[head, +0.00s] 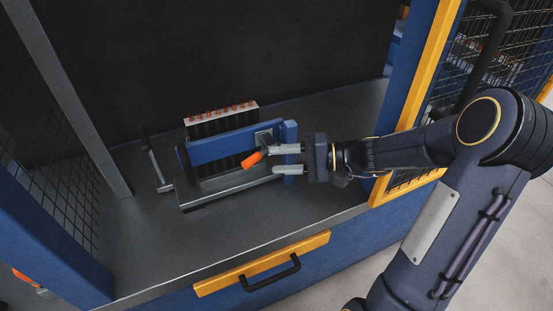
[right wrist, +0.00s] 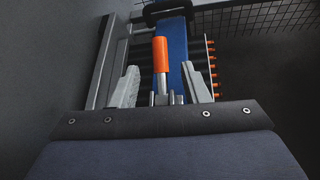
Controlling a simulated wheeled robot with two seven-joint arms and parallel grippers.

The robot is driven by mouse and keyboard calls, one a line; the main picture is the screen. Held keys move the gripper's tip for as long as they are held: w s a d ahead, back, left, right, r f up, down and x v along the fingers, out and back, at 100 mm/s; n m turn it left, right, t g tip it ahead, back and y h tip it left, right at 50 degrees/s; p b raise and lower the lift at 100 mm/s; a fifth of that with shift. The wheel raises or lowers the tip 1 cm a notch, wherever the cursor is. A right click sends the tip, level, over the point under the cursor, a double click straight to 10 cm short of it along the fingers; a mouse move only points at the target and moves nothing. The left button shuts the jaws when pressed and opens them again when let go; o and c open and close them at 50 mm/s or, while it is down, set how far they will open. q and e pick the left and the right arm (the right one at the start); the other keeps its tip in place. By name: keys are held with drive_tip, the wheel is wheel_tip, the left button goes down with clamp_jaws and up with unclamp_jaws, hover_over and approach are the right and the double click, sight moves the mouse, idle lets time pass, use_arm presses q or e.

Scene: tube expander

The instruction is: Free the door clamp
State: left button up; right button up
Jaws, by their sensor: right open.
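The door clamp has an orange handle (head: 252,159) and a grey mount at the right end of a blue door bar (head: 220,147). The bar lies across the front of a fixture holding a row of copper-tipped tubes (head: 222,112). My right gripper (head: 273,160) is open at the clamp, coming from the right. In the right wrist view, the orange handle (right wrist: 160,54) stands between the spread fingers (right wrist: 160,88), with gaps visible on both sides. I cannot tell whether either finger touches the clamp. My left gripper is out of view.
A grey lever-like part (head: 154,165) stands left of the fixture. Blue posts and mesh panels (head: 500,50) flank the grey deck (head: 240,220). A drawer with a yellow strip (head: 262,262) is below.

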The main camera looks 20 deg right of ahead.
drive_tip(key=shift+a, duration=0.1)
drive_tip(key=shift+c, duration=1.2)
drive_tip(key=a+g+p, duration=0.1)
drive_tip(key=p, duration=0.1)
drive_tip(key=a+r+n+g+h+p, duration=0.1)
drive_tip(key=p, duration=0.1)
drive_tip(key=a+n+g+p, duration=0.1)
drive_tip(key=a+p, duration=0.1)
drive_tip(key=shift+s+r+g+h, duration=0.25)
drive_tip(key=shift+s+g+h, duration=0.05)
drive_tip(key=shift+h, duration=0.1)
clamp_jaws()
wheel_tip(320, 180, up, 10)
drive_tip(key=r+n+h+p, duration=0.1)
drive_tip(key=n+h+p, duration=0.95)
drive_tip(key=p, duration=0.55)
hover_over(258, 157)
drive_tip(key=w+a, duration=0.2)
drive_tip(key=a, duration=0.1)
wheel_tip(258, 157, down, 11)
drive_tip(key=shift+s+r+m, duration=0.15)
drive_tip(key=shift+s+m, duration=0.2)
drive_tip(key=shift+s, duration=0.05)
